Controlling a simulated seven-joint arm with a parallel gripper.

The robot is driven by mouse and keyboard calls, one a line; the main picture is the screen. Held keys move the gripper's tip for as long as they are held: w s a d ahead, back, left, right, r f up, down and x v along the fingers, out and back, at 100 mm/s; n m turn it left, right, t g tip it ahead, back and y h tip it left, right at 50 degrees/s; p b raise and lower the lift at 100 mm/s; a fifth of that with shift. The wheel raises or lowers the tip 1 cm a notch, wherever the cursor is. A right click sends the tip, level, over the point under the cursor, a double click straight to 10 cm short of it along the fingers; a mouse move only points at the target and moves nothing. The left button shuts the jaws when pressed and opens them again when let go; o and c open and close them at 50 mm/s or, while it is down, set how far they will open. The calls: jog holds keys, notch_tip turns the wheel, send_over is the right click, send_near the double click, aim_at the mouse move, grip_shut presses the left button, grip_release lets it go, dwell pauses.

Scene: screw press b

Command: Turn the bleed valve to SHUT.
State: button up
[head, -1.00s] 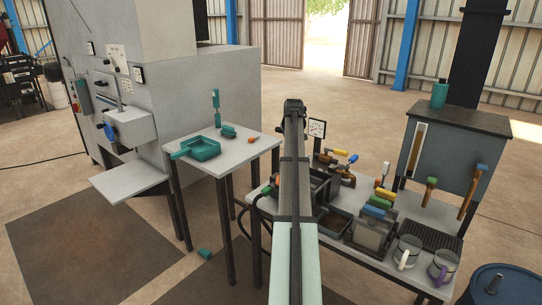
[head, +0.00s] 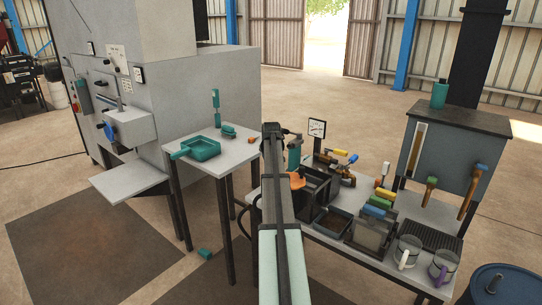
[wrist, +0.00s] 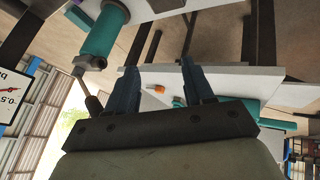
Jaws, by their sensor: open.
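My gripper (wrist: 158,66) is open in the wrist view, with nothing between its two fingers. In the head view my own arm hides it. No label that I can read marks the bleed valve, so I cannot tell which fitting it is or how it is set. On the right bench, a yellow-orange lever (head: 339,152) and a blue-ended lever (head: 352,158) sit on brass fittings behind the bins. A teal cylinder (head: 294,153) stands above an orange part (head: 297,180) beside my arm. A teal cylinder with a metal rod (wrist: 104,32) shows beside my fingers in the wrist view.
A gauge (head: 317,128) stands at the bench's back. Dark bins (head: 333,221), coloured handles (head: 379,206) and mugs (head: 408,252) crowd the bench (head: 345,254).

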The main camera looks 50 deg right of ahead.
aim_at(341, 152)
dwell(0.3)
